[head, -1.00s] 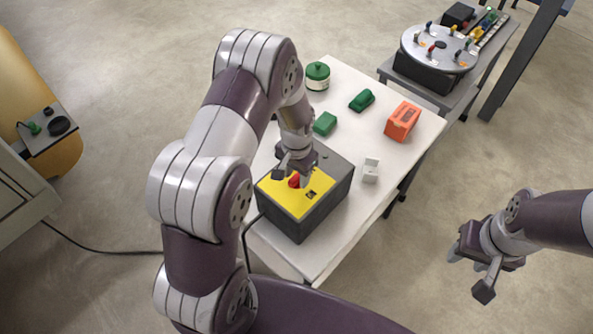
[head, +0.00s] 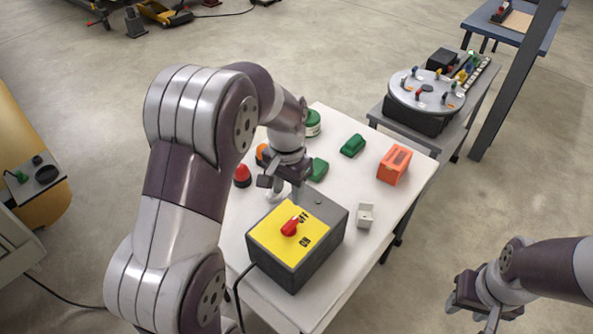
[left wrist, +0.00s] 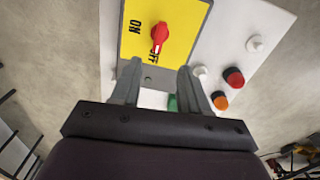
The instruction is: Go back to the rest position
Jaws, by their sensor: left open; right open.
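My left gripper (head: 283,190) is open and empty, just above the back edge of the dark switch box (head: 322,238). The box has a yellow top plate (head: 270,228) with a red knob (head: 290,227) and ON and OFF lettering. In the left wrist view the red knob (left wrist: 158,38) lies ahead of the two spread fingers (left wrist: 155,85), apart from them. My right gripper (head: 472,310) is open over the floor at lower right, partly cut by the frame's bottom.
A grey round turntable (head: 427,92) stands on another table behind. A black cable (head: 238,300) leaves the box.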

